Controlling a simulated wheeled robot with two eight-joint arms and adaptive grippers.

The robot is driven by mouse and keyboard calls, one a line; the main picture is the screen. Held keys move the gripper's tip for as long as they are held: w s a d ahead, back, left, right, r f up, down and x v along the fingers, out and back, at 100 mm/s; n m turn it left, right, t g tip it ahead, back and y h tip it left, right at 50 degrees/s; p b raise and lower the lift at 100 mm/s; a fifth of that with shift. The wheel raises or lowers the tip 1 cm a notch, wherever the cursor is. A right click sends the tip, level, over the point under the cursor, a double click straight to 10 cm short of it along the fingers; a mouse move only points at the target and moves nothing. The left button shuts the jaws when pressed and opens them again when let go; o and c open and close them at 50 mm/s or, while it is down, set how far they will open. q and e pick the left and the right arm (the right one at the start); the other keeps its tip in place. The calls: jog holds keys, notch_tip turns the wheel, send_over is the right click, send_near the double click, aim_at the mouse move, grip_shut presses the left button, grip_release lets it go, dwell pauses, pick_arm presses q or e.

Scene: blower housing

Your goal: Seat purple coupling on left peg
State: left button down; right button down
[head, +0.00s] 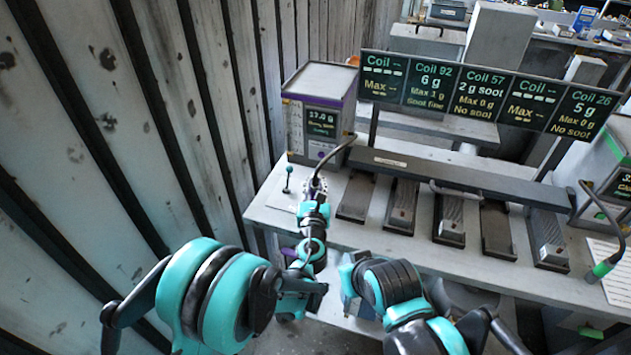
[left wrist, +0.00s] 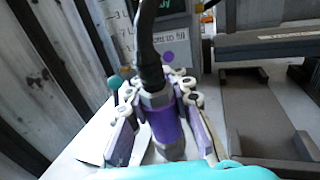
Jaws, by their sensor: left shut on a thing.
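The purple coupling (left wrist: 164,124) hangs on a dark cable. My left gripper (left wrist: 160,100) is shut around it, with fingers on both sides, in the left wrist view. In the head view my left gripper (head: 315,192) is over the bench in front of the purple-trimmed box, and the coupling is mostly covered by it. A short upright post with a teal knob (head: 287,179) stands on the bench left of the gripper, apart from it. I cannot tell if this is the left peg; no other peg shows clearly. My right gripper is not visible; only its arm shows.
The purple-trimmed box (head: 320,108) with a display stands behind the gripper. Several dark trays (head: 356,197) line the bench to the right, under a long dark bar (head: 455,178). A plank wall (head: 150,120) is close on the left.

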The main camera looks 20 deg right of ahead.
pick_arm(q)
jog(key=shift+f+b, duration=1.05)
jog(key=shift+f, duration=0.15)
jog(key=c, duration=1.3)
grip_release()
jog(key=shift+o, duration=0.2)
jog(key=shift+s, duration=0.1)
jog(key=v, duration=0.7)
jog(key=shift+s+a, duration=0.15)
